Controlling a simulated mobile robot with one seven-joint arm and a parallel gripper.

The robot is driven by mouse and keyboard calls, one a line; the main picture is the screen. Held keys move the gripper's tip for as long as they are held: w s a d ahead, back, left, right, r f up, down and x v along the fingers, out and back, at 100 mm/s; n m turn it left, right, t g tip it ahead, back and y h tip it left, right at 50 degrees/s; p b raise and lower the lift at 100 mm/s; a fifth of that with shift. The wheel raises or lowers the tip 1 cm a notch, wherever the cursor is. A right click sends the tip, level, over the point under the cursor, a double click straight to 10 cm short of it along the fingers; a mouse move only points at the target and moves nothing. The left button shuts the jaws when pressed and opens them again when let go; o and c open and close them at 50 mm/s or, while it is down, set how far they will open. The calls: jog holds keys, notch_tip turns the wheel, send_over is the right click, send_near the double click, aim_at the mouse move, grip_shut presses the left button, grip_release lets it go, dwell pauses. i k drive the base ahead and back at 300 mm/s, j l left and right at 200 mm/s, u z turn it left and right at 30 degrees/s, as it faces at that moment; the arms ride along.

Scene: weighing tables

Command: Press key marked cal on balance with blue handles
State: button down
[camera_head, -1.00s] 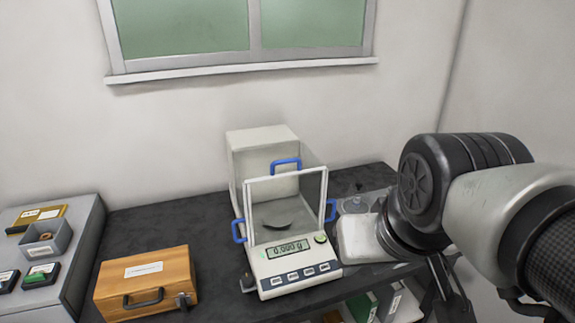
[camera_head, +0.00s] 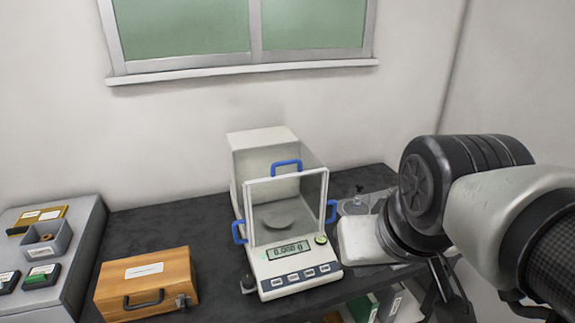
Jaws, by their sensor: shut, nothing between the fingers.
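The balance with blue handles (camera_head: 290,262) stands on the dark bench, with a glass draft shield and a round pan inside. Blue handles show on its left side (camera_head: 238,233), top (camera_head: 286,166) and right side (camera_head: 331,211). Its front panel has a lit display (camera_head: 288,250), a round green button (camera_head: 321,239) and a row of several dark keys (camera_head: 301,275). The key labels are too small to read, so I cannot tell which is cal. My gripper (camera_head: 452,300) is partly in view at lower right, pointing down, shut and empty, apart from the balance.
A wooden case (camera_head: 146,283) lies left of the balance. A grey surface (camera_head: 75,262) at far left holds a small bin (camera_head: 46,240) and several small boxes. A pale block-like object (camera_head: 360,240) sits right of the balance, partly behind my arm. A wall and window are behind.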

aim_at(325, 268)
jog(key=l+u, duration=0.3)
jog(key=l, duration=0.4)
jog(key=l+u, duration=0.25)
jog(key=l, duration=0.5)
